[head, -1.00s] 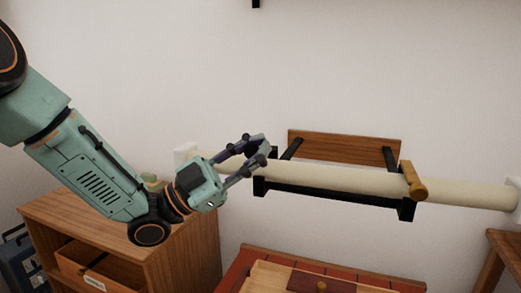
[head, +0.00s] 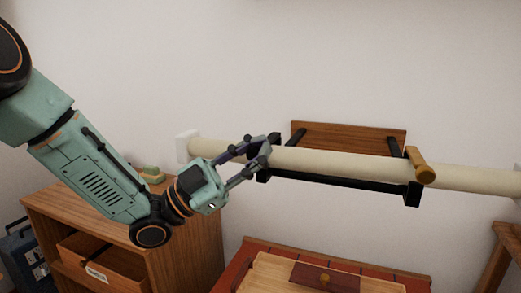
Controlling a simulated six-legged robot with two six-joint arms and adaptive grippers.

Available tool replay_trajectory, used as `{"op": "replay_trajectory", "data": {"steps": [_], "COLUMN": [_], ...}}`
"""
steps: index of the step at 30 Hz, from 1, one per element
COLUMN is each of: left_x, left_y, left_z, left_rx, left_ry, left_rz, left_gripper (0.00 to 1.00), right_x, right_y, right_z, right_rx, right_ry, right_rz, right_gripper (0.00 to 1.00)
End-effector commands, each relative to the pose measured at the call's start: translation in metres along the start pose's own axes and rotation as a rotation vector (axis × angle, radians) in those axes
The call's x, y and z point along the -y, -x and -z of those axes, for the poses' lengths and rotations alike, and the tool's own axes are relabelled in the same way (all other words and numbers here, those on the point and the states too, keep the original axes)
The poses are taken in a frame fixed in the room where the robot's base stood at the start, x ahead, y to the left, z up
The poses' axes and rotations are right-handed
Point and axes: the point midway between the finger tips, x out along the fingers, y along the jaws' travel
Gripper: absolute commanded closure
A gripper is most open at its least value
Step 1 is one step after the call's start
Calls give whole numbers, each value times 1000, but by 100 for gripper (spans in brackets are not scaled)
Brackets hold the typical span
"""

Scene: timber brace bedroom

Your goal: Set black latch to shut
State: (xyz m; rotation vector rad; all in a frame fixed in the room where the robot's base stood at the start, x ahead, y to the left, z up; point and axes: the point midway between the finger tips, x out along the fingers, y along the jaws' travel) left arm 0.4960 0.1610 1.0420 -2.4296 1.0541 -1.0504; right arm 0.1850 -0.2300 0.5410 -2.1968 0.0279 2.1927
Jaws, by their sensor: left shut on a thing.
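The black latch (head: 345,183) shows in the head view as a dark frame with a long front bar below a cream pole (head: 340,163). Its side arms run back towards a wooden board (head: 348,136) on the wall. My left gripper (head: 267,150) is at the latch's left end, in front of the pole. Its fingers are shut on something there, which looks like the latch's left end. The fingers hide the exact spot they grip. A brown wooden peg (head: 419,165) sits across the pole near the latch's right end. My right gripper is not in view.
A wooden cabinet (head: 195,225) with a part-open drawer (head: 92,262) stands below my left arm. A red-edged table top with a wooden board (head: 275,272) lies below the latch. A wooden piece of furniture (head: 497,262) stands at lower right. The wall above is clear.

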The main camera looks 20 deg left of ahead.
Motion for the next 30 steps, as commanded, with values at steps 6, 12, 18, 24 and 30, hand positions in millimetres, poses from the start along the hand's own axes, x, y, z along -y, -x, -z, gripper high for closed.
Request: {"op": "replay_trajectory", "data": {"steps": [6, 12, 18, 24, 30], "left_x": [-5, -5, -4, -4, -2], "left_y": [4, 3, 2, 2, 7], "left_z": [-7, -6, -5, -4, -4], "left_rx": [21, 18, 16, 13, 11], "left_ry": [20, 15, 12, 10, 10], "left_rz": [0, -3, -4, -4, -1], "left_gripper": [74, 57, 54, 54, 54], "right_x": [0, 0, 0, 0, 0], "right_y": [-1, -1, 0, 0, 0], "right_z": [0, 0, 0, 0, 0], "right_rx": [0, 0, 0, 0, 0], "right_ry": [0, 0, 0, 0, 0], "right_rz": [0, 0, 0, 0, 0], "right_gripper": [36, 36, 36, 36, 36]}}
